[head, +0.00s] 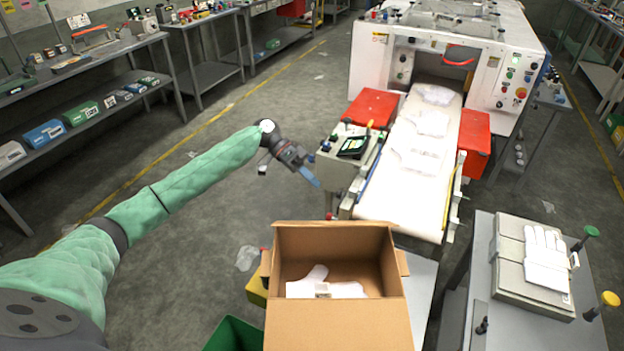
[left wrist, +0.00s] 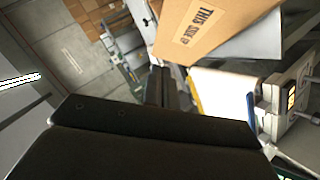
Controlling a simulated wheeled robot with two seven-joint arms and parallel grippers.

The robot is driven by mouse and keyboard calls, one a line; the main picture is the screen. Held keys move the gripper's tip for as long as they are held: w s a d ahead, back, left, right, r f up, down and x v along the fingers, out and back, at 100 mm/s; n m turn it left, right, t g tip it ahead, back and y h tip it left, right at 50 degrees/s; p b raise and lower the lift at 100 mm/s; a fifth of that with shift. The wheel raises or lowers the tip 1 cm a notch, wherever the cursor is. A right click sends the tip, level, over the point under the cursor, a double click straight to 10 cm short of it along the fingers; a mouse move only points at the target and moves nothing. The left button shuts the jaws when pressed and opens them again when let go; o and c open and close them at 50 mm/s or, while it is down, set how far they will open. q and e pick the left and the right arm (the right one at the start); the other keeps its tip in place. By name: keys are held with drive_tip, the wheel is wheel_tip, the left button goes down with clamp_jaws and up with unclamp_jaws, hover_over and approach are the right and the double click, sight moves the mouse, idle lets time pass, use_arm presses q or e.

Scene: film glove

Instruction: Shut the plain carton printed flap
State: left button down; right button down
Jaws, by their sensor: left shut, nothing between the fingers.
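The plain brown carton (head: 340,328) stands open at the bottom middle of the head view, with white gloves (head: 325,286) inside. Its small side flaps stick outward at the left and right. The left wrist view shows a brown panel (left wrist: 214,24) printed "THIS SIDE UP"; the print is not visible in the head view. My left gripper (head: 309,177) is shut and empty, in the air beyond the carton's far edge and apart from it. Its dark fingers (left wrist: 165,90) show in the wrist view, below the printed panel. My right gripper is not in view.
A white machine (head: 465,45) with a conveyor (head: 405,170) stands beyond and right of the carton. A control box (head: 350,150) is close to my left gripper. Open floor lies left.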

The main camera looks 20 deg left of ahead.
use_arm(q)
approach(343, 225)
drive_tip(key=w+d, duration=0.2)
drive_tip(key=w, duration=0.1)
drive_tip(key=shift+s+d+f, duration=0.4)
drive_tip(key=shift+s+f, duration=0.1)
drive_tip(key=shift+s, duration=0.1)
drive_tip(key=shift+s+d+f, duration=0.4)
drive_tip(key=shift+s+f, duration=0.1)
drive_tip(key=shift+s, duration=0.1)
drive_tip(key=shift+s+d+f, duration=0.2)
drive_tip(key=shift+s+f, duration=0.2)
drive_tip(key=shift+f, duration=0.1)
